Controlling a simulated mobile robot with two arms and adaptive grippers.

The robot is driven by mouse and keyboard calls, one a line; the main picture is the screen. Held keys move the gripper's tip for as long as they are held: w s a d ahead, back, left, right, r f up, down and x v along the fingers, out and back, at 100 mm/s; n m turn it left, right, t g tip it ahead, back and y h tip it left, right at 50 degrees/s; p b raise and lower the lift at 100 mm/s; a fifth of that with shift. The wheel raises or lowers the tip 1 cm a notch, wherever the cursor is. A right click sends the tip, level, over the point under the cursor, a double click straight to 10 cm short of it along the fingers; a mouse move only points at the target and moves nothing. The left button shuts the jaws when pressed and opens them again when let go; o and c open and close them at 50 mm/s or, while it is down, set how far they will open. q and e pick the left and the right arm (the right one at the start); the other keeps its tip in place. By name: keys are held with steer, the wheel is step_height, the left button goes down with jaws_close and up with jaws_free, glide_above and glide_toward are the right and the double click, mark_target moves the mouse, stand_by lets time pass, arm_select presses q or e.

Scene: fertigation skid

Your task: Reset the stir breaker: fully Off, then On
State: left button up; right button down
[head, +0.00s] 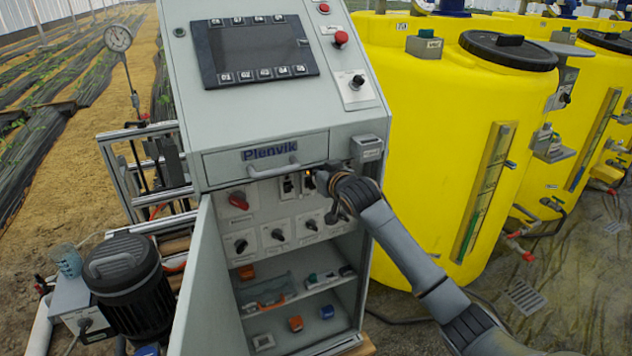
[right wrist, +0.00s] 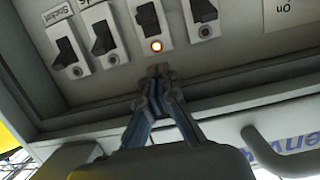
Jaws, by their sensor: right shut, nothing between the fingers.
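The breakers sit in a row inside the open grey cabinet, under the drawer front. In the right wrist view the breaker in front of my fingers has a black toggle (right wrist: 148,18) and a lit orange lamp (right wrist: 156,46). I cannot read its label, so I cannot tell whether it is the stir breaker. My right gripper (right wrist: 160,72) is shut and empty, its fingertips just short of that lamp. In the head view my right gripper (head: 326,181) reaches the upper right of the cabinet opening and hides part of the row. My left gripper is not in view.
Other black toggles (right wrist: 103,38) flank the lit one. A drawer handle (head: 273,171) juts out just above the row. Rotary knobs (head: 278,235) sit below it. The cabinet door (head: 205,290) stands open at left; a yellow tank (head: 440,130) stands close at right.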

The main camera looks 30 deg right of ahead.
mark_target(308, 181)
steer(key=shift+f, duration=2.05)
